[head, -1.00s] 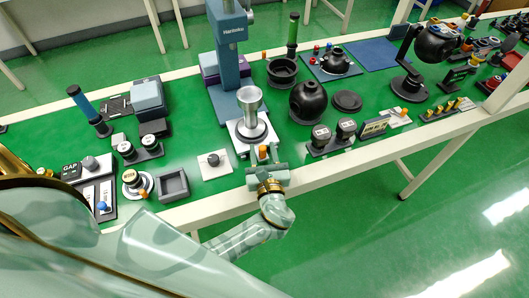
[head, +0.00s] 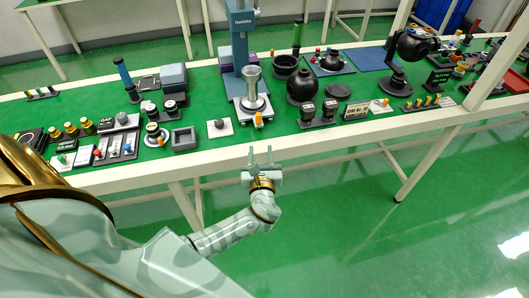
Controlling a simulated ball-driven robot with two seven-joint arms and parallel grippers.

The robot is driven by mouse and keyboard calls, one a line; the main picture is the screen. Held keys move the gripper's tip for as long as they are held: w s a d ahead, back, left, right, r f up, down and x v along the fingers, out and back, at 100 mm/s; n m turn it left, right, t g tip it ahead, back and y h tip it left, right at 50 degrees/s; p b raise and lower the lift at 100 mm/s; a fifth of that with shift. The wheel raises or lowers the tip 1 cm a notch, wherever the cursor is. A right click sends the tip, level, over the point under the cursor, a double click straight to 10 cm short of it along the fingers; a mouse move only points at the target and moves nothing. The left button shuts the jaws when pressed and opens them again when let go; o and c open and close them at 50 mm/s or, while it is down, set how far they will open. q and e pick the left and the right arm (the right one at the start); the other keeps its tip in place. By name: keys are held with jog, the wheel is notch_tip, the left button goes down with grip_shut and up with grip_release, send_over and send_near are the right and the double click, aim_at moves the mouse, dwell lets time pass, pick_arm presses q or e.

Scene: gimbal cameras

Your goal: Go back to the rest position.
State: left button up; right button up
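My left gripper (head: 261,156) is in front of the table's near edge, over the green floor. Its two fingers point toward the table and stand apart, with nothing seen between them. Beyond it, on the table, a silver cup-shaped piece (head: 252,82) stands on the base of a blue-grey press (head: 240,45). A small orange block (head: 258,119) sits at the front of that base, apart from the fingers. My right gripper is not in view.
The long table (head: 330,140) has a pale front edge close beyond my gripper. A dark square tray (head: 184,139), a white plate with a knob (head: 219,127) and black round pieces (head: 301,86) stand on it. The floor in front is clear.

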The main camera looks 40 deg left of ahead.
pick_arm(q)
jog(key=shift+f, duration=0.1)
dwell(0.5)
jog(key=s+d+f+n+g+h, duration=0.1)
jog(key=s+f+n+g+h, duration=0.2)
jog(key=f, duration=0.5)
jog(key=s+d+f+n+g+h, duration=0.1)
jog(key=f+n+g+h, duration=0.1)
jog(key=f+n, duration=0.4)
jog(key=s+d+f+n+g+h, duration=0.25)
jog(key=s+f+n, duration=0.35)
jog(key=s+f, duration=0.6)
jog(key=s+f+n+g+h, duration=0.1)
jog(key=s+f+n+g, duration=0.1)
jog(key=s, duration=0.9)
jog(key=s+d+f+n+g+h, duration=0.1)
jog(key=s+f+n, duration=0.3)
jog(key=s, duration=0.6)
jog(key=s+d+f+n+g+h, duration=0.1)
jog(key=s+f+n+g, duration=0.2)
jog(key=s, duration=0.8)
jog(key=shift+s+d+n, duration=0.25)
jog(key=shift+s+n, duration=0.1)
jog(key=shift+n, duration=0.15)
